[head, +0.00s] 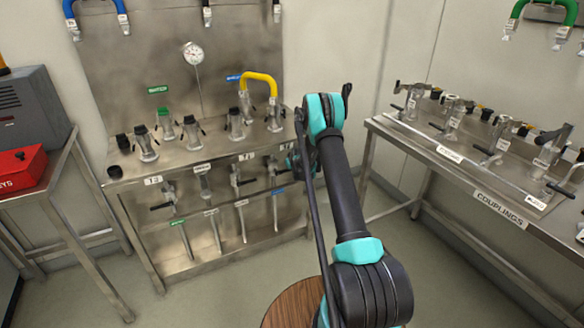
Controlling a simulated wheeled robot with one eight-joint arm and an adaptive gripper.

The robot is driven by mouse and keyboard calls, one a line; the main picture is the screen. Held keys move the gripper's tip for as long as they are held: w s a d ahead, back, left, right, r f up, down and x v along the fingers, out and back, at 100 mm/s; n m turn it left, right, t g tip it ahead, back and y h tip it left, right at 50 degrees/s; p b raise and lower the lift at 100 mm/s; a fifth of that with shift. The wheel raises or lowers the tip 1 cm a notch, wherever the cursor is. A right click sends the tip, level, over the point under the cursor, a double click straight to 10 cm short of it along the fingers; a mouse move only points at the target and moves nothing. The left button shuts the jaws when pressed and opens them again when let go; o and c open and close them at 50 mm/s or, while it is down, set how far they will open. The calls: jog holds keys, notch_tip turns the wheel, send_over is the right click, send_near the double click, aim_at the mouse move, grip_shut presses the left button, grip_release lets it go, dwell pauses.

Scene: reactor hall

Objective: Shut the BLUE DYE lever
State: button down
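A steel bench (185,165) stands at the back left with a row of valves under its top. A blue label (279,190) is on the rightmost outlet pipe; its text is too small to read. The valve above it (273,167) is partly behind my arm, and I cannot make out its lever's position. Other levers in the row include a black one (162,206) at the left. My gripper (301,160) is at the bench's right front corner, close to the rightmost valve. Its fingers are mostly hidden by my arm, and I cannot tell whether it touches anything.
Couplings and a yellow hose (260,78) stand on the bench top. A second bench (470,178), labelled COUPLINGS, is at the right. A red box (22,170) is on a side table at the left. A round wooden top (292,303) is low in front. Open floor lies between.

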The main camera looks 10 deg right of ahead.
jog(key=s+d+r, duration=0.2)
jog(key=s+r, duration=0.4)
jog(key=r, duration=0.5)
jog(key=shift+s, duration=0.4)
